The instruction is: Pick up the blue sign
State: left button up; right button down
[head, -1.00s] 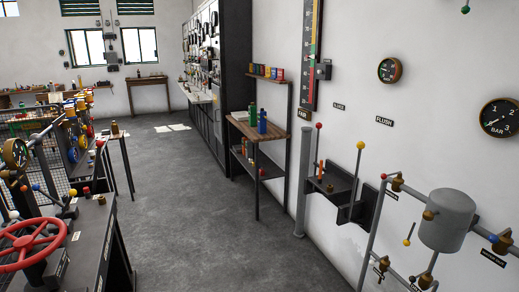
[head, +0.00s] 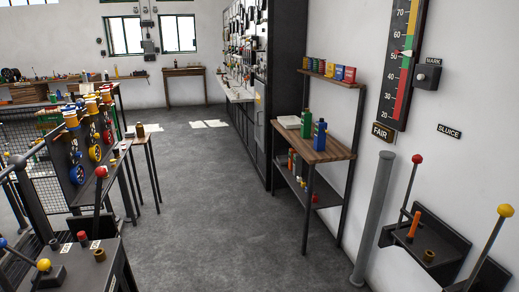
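A row of small coloured upright pieces stands on the top shelf (head: 336,79) of the wooden rack at right of centre. Neither of my grippers is in view.
A blue bottle (head: 320,135) and a green bottle (head: 306,123) stand on the rack's wooden middle shelf (head: 328,154). A grey post (head: 374,210) and a wall bracket with levers (head: 440,240) are to its right. Benches with wheels and levers line the left. The grey floor (head: 225,220) between is clear.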

aim_at(340, 69)
jog(key=i+z, duration=0.1)
jog(key=i, duration=0.85)
jog(key=i+j, duration=0.2)
jog(key=i, duration=0.7)
jog(key=i+l+z, duration=0.05)
